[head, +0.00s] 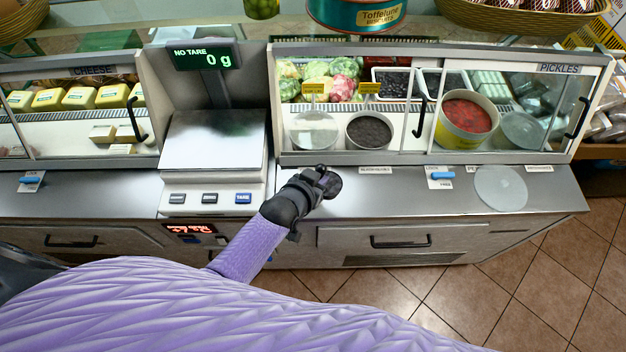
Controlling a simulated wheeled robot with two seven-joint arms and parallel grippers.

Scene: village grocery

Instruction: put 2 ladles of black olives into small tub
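A round tub (369,132) of dark contents, which look like black olives, stands in the pickles case behind the front glass. My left gripper (327,181) is over the steel counter in front of the case, below and left of the dark tub. A small dark round shape shows at its tip; I cannot tell whether it is part of the gripper or something held. The finger opening is hidden. My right gripper is not in view. I cannot make out a ladle or an empty small tub.
A scale (213,142) reading 0 g stands left of my gripper. A clear round lid (500,188) lies on the counter at right. A tub of red contents (467,117) stands in the case. The glass front has black handles (420,117). The counter between gripper and lid is mostly clear.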

